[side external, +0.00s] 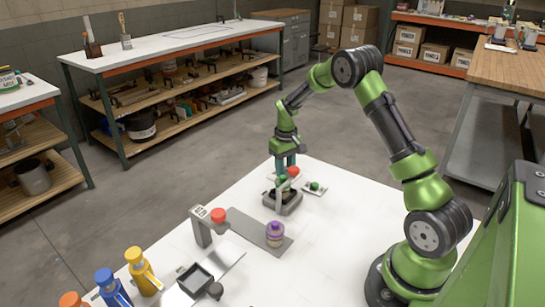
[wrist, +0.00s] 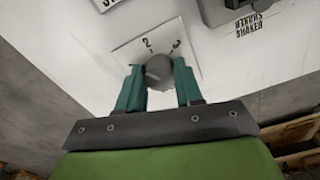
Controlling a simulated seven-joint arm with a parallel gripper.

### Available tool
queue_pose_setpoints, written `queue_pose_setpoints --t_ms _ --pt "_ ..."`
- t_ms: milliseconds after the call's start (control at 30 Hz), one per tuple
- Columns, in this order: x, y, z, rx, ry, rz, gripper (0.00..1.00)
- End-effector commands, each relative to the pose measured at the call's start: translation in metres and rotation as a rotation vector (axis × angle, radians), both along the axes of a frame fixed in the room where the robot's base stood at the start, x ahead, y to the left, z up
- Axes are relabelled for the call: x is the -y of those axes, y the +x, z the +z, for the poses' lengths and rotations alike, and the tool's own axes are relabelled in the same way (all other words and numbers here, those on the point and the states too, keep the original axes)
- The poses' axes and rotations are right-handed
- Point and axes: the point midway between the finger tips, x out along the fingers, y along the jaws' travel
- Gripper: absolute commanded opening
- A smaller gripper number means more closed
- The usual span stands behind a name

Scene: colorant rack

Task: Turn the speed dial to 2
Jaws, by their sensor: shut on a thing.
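The speed dial (wrist: 158,71) is a round grey knob on a white square plate (wrist: 127,55) in the wrist view. The numerals 2 and 3 show on the plate beyond the knob; other markings are hidden by the knob and my fingers. My gripper (wrist: 159,74) has its teal fingers shut on the dial, one on each side. I cannot tell for certain which numeral the dial points to. In the side view, my gripper (side external: 285,162) reaches down at the far part of the white table, and the dial cannot be made out there.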

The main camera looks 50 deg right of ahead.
Motion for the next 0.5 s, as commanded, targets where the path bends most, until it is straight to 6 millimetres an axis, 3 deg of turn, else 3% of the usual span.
queue_pose_setpoints --t_ms 500 --pt "-0.0011 0.0002 0.0011 -0.001 0.001 -0.428 0.05"
